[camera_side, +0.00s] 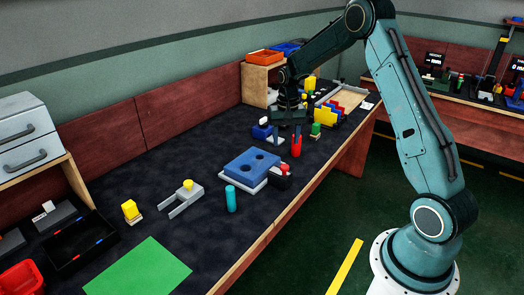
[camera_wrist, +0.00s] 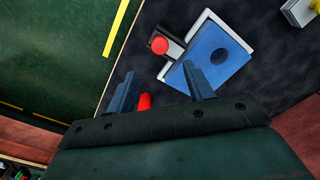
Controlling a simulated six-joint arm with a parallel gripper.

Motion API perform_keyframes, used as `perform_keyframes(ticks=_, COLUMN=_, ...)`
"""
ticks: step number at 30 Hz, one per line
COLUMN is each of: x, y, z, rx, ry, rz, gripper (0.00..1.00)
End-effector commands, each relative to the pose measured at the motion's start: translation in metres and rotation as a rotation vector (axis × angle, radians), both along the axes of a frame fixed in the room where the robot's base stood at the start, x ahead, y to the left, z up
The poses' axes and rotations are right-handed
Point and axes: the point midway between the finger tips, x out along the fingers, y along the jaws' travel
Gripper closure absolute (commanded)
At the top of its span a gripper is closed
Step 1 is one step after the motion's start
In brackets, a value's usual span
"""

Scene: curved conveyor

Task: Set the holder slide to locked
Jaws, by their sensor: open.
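The holder is a blue block with two round holes (camera_side: 251,166) on a white plate, on the dark bench. The wrist view shows the blue block (camera_wrist: 218,53) with one hole visible. A black slide piece with a red knob (camera_side: 284,170) sits at its right end; it also shows in the wrist view as a black piece with a red round knob (camera_wrist: 160,45). I cannot read its locked or unlocked state. My gripper (camera_side: 287,140) is open and empty, above the bench beyond the holder. In the wrist view its fingertips (camera_wrist: 159,72) are apart, pointing toward the holder.
A red cylinder (camera_side: 296,147) stands close by my gripper. A teal cylinder (camera_side: 231,199) stands in front of the holder. A grey fork with a yellow knob (camera_side: 186,195) lies to its left. Colored blocks (camera_side: 328,114) crowd the bench behind. A green mat (camera_side: 140,270) lies at front left.

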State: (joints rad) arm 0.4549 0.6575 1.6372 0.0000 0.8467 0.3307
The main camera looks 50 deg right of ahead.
Motion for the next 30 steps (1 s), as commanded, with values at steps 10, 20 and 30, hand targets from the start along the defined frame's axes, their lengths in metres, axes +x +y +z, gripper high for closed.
perform_keyframes(ticks=10, x=-0.001, y=0.000, z=-0.055, rx=0.002, ry=0.004, rz=0.000, gripper=0.48)
perform_keyframes(ticks=20, x=0.000, y=0.000, z=-0.094, rx=0.001, ry=0.002, rz=0.000, gripper=0.48)
perform_keyframes(ticks=30, x=0.000, y=0.000, z=-0.104, rx=0.000, ry=0.000, rz=0.000, gripper=0.48)
